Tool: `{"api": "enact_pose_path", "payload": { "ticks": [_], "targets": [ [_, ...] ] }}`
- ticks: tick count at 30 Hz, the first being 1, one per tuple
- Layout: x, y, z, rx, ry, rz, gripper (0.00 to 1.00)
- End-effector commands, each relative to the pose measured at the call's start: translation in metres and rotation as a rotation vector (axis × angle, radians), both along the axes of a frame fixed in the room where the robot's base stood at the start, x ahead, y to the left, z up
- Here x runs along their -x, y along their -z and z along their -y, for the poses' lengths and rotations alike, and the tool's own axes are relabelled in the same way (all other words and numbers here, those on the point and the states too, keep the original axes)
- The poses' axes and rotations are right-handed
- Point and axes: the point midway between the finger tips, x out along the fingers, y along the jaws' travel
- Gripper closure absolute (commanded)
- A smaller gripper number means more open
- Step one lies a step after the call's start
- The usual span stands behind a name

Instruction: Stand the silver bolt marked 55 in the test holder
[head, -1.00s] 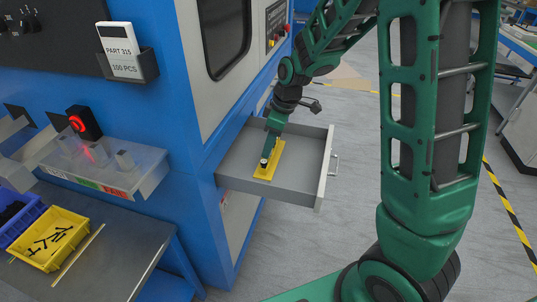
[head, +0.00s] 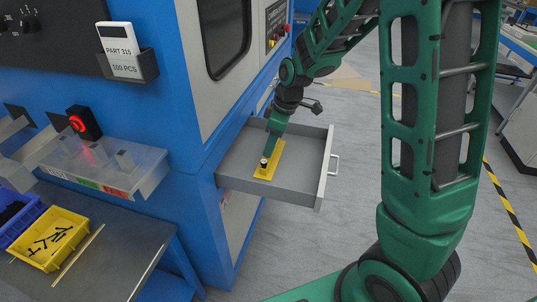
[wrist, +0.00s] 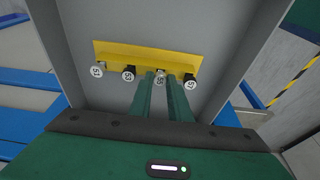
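The silver bolt marked 55 (wrist: 160,79) stands in a yellow rack (wrist: 115,50) in an open grey drawer, in a row with other marked bolts. My gripper (wrist: 161,77) reaches down into the drawer, with one finger on each side of the 55 bolt's head. The fingers are apart, and I see no clear contact with the bolt. In the head view my gripper (head: 269,150) is over the yellow rack (head: 276,160) and hides most of the row. I cannot tell for sure which fixture is the test holder.
Bolts 51 (wrist: 97,71), 53 (wrist: 128,75) and 57 (wrist: 190,85) stand close on both sides. The drawer walls (head: 322,165) surround my gripper.

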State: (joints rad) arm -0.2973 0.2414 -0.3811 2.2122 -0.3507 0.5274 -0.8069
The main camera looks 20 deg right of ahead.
Motion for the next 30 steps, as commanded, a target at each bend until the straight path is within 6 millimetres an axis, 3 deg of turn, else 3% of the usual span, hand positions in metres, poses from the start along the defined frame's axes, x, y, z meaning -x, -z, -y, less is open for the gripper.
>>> {"api": "enact_pose_path", "payload": {
  "ticks": [10,30],
  "targets": [
    [0.000,-0.002,0.000,0.000,0.000,0.001,1.00],
    [0.000,-0.031,0.000,0.001,0.000,0.001,1.00]
  ]
}}
